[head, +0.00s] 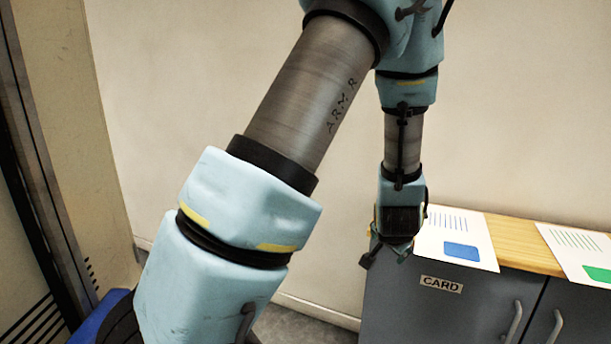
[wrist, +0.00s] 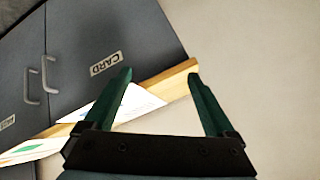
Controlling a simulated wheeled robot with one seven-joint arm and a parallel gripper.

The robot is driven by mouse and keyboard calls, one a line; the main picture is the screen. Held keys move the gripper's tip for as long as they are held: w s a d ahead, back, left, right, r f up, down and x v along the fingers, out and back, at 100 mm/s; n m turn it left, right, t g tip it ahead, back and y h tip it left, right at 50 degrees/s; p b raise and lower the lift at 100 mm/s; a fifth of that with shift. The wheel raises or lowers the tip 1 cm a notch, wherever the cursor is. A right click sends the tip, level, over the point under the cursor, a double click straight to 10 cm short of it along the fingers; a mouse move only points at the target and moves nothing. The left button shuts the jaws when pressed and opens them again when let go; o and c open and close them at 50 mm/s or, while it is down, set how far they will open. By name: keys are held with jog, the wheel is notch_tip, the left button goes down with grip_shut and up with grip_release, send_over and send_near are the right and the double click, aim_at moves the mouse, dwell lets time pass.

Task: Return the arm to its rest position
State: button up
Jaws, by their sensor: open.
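My gripper (head: 385,254) hangs at the end of my bent arm, at the left end of the cabinet in the head view. In the wrist view my gripper (wrist: 160,78) shows two green fingers spread wide apart with nothing between them. Behind the fingers are the cabinet's edge and the pale wall. My arm crosses the middle of the head view, from the lower left up past the top edge and down to the gripper.
A grey cabinet (head: 400,315) labelled CARD with a wooden top (head: 525,253) stands at the lower right. Two printed sheets lie on it, one with a blue patch (head: 455,240), one with a green patch (head: 580,250). A pale wall (head: 200,70) is behind.

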jog(key=s+a+r+n+g, duration=0.2)
jog(key=s+a+n, duration=0.1)
jog(key=a, duration=0.6)
jog(key=s+a+r+n+g+y, duration=0.1)
jog(key=s+a+r+n+g, duration=0.1)
jog(key=a, duration=0.6)
jog(key=s+a+r+n+g+y, duration=0.1)
jog(key=s+a+r+n+g, duration=0.1)
jog(key=s+a, duration=0.4)
jog(key=a+r+n, duration=0.1)
jog(key=a+n, duration=0.1)
jog(key=a, duration=0.1)
jog(key=shift+a+r+n, duration=0.15)
jog(key=shift+a+n, duration=0.15)
jog(key=shift+a, duration=0.05)
